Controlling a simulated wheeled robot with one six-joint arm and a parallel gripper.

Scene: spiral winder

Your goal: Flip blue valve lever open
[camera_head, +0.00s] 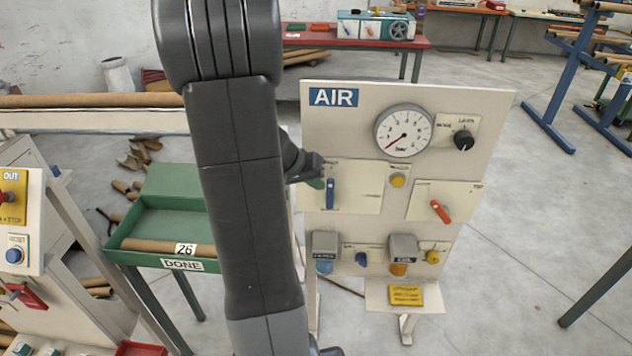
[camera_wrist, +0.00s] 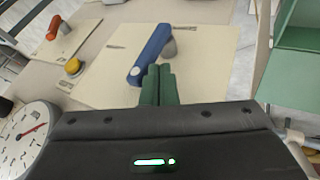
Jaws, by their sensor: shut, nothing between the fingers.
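The blue valve lever (camera_head: 330,193) is on the cream plate at the left of the AIR panel (camera_head: 480,110). In the head view it stands upright, along the panel's height. In the wrist view the blue lever (camera_wrist: 150,54) lies diagonally, with a grey pivot post beside its far end. My gripper (camera_head: 318,184) is at the panel, just left of the lever's upper end. In the wrist view its green fingers (camera_wrist: 159,80) are together and empty, close to the lever's near end; whether they touch it I cannot tell.
A red lever (camera_head: 440,211), yellow button (camera_head: 397,181), pressure gauge (camera_head: 403,131) and black knob (camera_head: 463,140) share the panel. A green DONE tray (camera_head: 165,215) stands to the left. Open floor lies to the right.

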